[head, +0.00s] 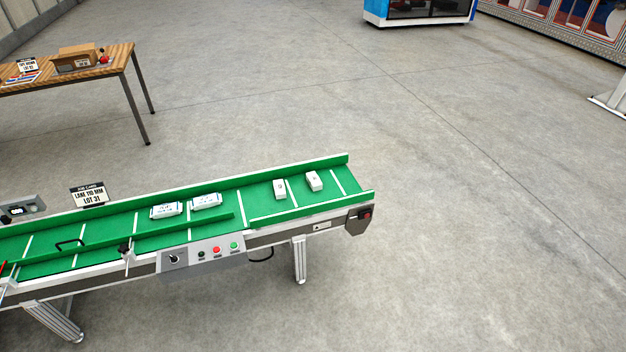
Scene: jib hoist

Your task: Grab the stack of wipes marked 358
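A green-belted conveyor (262,192) runs from the left edge to the middle of the head view, with white packs lying on it. Two wider, pillow-like packs, a left one (166,211) and a right one (206,201), lie close together near the middle of the belt. Two smaller white blocks, a nearer one (280,189) and a farther one (313,181), stand apart towards the right end. Their markings are too small to read, so I cannot tell which bears 358. Neither of my grippers is in view.
A sign reading "LANE 110 MM LOT 31" (88,195) stands at the conveyor's far side. A control panel (203,256) is on its near side. A wooden table (112,62) with a cardboard box (76,58) stands at upper left.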

